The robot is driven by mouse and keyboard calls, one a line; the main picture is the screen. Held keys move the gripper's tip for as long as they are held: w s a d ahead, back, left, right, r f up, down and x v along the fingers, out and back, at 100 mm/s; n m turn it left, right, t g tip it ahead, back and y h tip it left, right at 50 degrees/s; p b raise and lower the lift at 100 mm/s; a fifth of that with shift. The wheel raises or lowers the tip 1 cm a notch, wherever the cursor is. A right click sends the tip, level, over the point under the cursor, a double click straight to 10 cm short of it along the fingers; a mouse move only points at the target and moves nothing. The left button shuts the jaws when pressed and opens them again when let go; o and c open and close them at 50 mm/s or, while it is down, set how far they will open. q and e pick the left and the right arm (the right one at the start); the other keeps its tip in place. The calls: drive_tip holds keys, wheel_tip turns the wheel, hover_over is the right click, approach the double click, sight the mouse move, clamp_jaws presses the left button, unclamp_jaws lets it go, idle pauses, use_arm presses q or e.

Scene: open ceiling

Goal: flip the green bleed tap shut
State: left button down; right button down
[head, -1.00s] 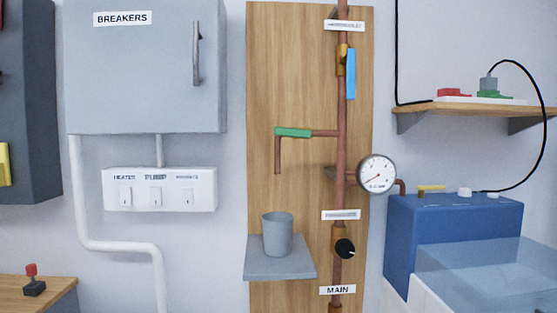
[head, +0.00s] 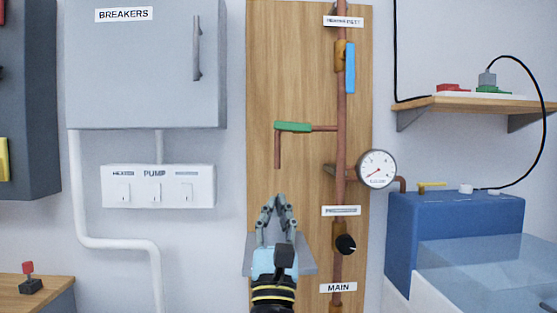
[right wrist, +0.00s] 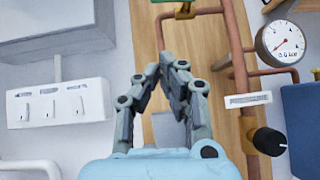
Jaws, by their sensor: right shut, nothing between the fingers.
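The green bleed tap handle (head: 293,127) lies level along a thin copper branch pipe (head: 326,128) on the wooden board. The branch bends down into a short open spout (head: 277,150). In the right wrist view, part of the green tap (right wrist: 185,10) shows at the top edge. My right gripper (head: 277,203) is shut and empty, fingers pointing up, below the spout and in front of the small grey shelf (head: 308,266). Its fingertips also show in the right wrist view (right wrist: 168,65), apart from the tap. My left gripper is out of view.
The upright copper pipe (head: 341,105) carries a blue-handled valve (head: 350,68), a round gauge (head: 376,169) and a black knob (head: 345,244). A breaker cabinet (head: 145,75) and switch panel (head: 158,187) hang at left. The board around the tap is clear.

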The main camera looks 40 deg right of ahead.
sight(292, 127)
drive_tip(key=p+x, duration=0.3)
drive_tip(key=x, duration=0.6)
drive_tip(key=shift+r, duration=0.2)
drive_tip(key=r, duration=0.1)
drive_tip(key=r+p, duration=0.2)
drive_tip(key=shift+w+d+r, duration=0.2)
drive_tip(key=shift+d, duration=0.1)
drive_tip(key=shift+r, duration=0.35)
drive_tip(key=shift+d, duration=0.1)
